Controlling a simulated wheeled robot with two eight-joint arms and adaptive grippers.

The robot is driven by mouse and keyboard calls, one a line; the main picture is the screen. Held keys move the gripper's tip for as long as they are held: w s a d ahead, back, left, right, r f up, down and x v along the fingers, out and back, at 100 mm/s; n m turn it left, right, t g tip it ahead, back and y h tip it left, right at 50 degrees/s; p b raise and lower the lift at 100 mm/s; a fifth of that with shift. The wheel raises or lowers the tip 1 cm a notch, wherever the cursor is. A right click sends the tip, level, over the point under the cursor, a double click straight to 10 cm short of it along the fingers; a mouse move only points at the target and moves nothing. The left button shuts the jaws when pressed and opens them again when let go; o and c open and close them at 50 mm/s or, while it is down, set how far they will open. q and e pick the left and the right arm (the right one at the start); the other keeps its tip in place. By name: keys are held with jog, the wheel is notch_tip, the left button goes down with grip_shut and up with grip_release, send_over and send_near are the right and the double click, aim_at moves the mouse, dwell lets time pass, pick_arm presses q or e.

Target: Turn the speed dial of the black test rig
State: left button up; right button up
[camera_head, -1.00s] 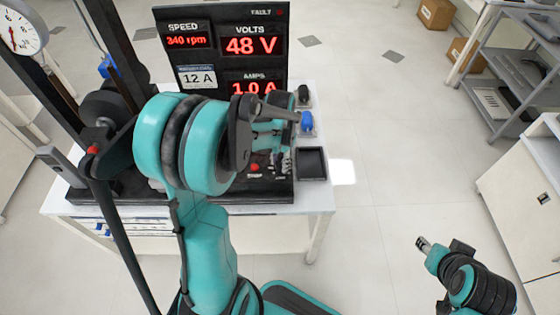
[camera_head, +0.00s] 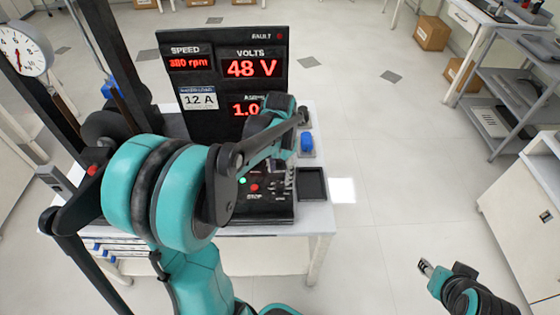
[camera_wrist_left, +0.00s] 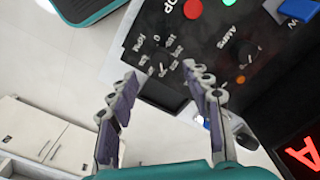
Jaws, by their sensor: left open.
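The black test rig (camera_head: 170,105) stands on a white table, with a lit panel showing a speed of about 380 rpm, 48 V and 1.0 A. In the left wrist view, a black dial (camera_wrist_left: 160,56) ringed by small markings sits near the panel's edge. A second black dial (camera_wrist_left: 243,50) has an "AMPS" label. In the head view my arm hides most of that gripper. My right gripper (camera_head: 425,268) is low at right, clear of the rig.
A red button (camera_wrist_left: 193,9) and a green light (camera_wrist_left: 228,2) sit on the panel near the dials. A black tray (camera_head: 312,184) and a blue object (camera_head: 306,142) lie at the table's right side. A round gauge (camera_head: 22,48) stands at left. Floor right of the table is clear.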

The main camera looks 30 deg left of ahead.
aim_at(280, 184)
pick_arm(q)
notch_tip(280, 184, up, 6)
dwell(0.6)
jog(key=s+d+n+t, duration=0.2)
jog(key=s+d+t, duration=0.5)
jog(key=s+d, duration=0.3)
jog(key=shift+s+d+n, duration=0.3)
jog(key=shift+s+d, duration=0.1)
jog(key=shift+s, duration=0.1)
